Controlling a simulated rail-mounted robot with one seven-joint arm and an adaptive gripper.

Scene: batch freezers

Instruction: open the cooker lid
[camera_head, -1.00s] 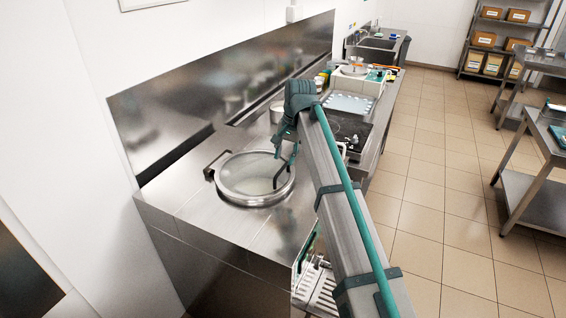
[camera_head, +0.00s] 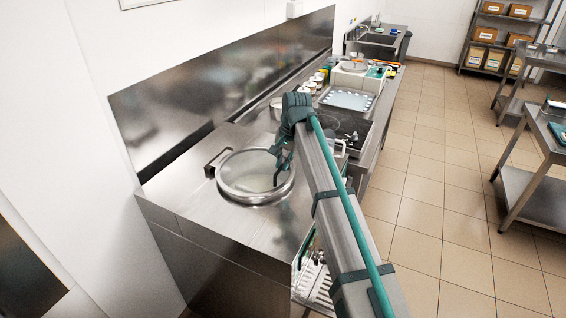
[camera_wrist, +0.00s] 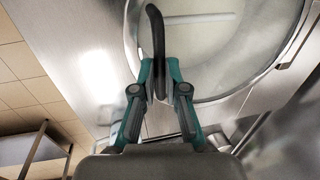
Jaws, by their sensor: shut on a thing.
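The cooker lid (camera_head: 252,172) is a round, see-through disc with a metal rim, lying flat over the round opening in the steel counter, and it looks closed. It also shows in the wrist view (camera_wrist: 225,45). A dark curved handle (camera_wrist: 156,35) stands at the lid's near edge in the wrist view. My gripper (camera_wrist: 160,92) has teal fingers that are shut on this handle, one on each side. In the head view my gripper (camera_head: 281,160) is at the lid's right edge, partly hidden by my arm.
A dark bracket (camera_head: 215,162) sits at the lid's left side. The steel backsplash (camera_head: 230,85) rises behind the counter. A dark cooktop (camera_head: 340,125) and a tray (camera_head: 348,99) lie farther along. The tiled floor (camera_head: 420,190) at right is clear.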

